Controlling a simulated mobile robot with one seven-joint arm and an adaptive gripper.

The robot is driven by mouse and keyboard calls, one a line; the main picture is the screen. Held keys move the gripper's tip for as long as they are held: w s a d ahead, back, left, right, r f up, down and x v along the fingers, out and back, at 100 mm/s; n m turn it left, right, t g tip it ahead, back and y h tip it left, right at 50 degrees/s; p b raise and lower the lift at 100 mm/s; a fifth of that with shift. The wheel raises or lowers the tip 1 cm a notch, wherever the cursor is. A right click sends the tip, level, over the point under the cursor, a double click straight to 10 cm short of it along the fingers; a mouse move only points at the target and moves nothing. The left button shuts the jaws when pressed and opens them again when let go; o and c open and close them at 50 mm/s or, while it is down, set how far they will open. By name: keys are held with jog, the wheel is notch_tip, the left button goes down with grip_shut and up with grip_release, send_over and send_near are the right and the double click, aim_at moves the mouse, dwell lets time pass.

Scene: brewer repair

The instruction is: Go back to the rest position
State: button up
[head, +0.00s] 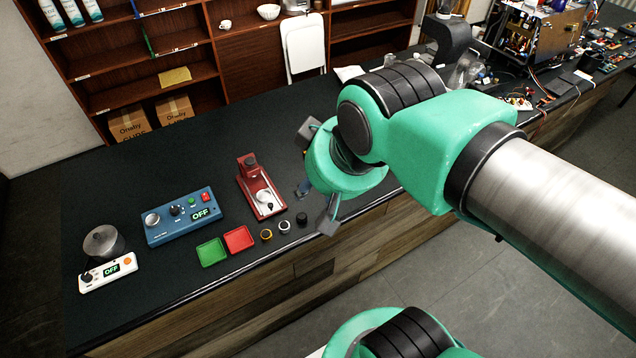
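My gripper (317,176) hangs over the dark counter (160,180), near its front edge, to the right of the red device (260,187). Its two dark fingers show on either side of my green wrist, spread wide apart. The space between the fingertips is mostly hidden behind the wrist, and I see nothing held there. A small bluish clear thing (303,189) shows beside the wrist; I cannot tell what it is.
Electronics (540,45) crowd the right.

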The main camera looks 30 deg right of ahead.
jog(key=shift+f, duration=0.1)
notch_tip(320, 180, down, 13)
jog(key=b, duration=1.3)
jog(key=shift+r, duration=0.2)
dwell(0.4)
